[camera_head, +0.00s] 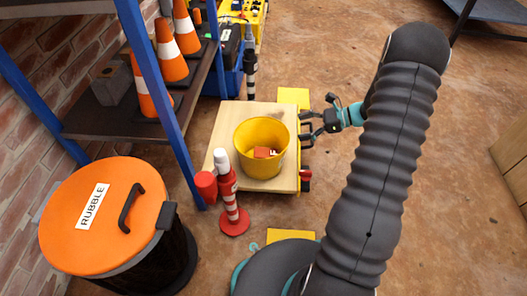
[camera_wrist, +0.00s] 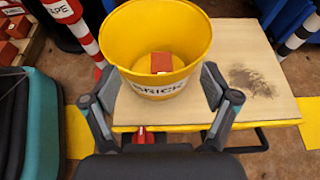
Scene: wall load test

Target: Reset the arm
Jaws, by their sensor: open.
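My gripper (camera_head: 312,127) is open and empty. It is at the right edge of a low wooden-topped platform with a yellow rim, pointing toward a yellow bucket. In the wrist view my gripper's fingers (camera_wrist: 158,112) spread to either side of the bucket's lower front, and I cannot tell if they touch it. The yellow bucket (camera_head: 247,135) stands upright on the platform and is labelled BRICK (camera_wrist: 158,90). A red-brown brick (camera_head: 264,153) lies inside it; the brick also shows in the wrist view (camera_wrist: 161,62).
An orange-lidded RUBBLE bin (camera_head: 160,240) stands at the lower left. A red-and-white post (camera_head: 229,205) stands at the platform's near left corner. A blue-framed shelf (camera_head: 90,122) holds orange cones (camera_head: 168,55). The wooden platform (camera_head: 228,115) has bare room; brown floor lies open at right.

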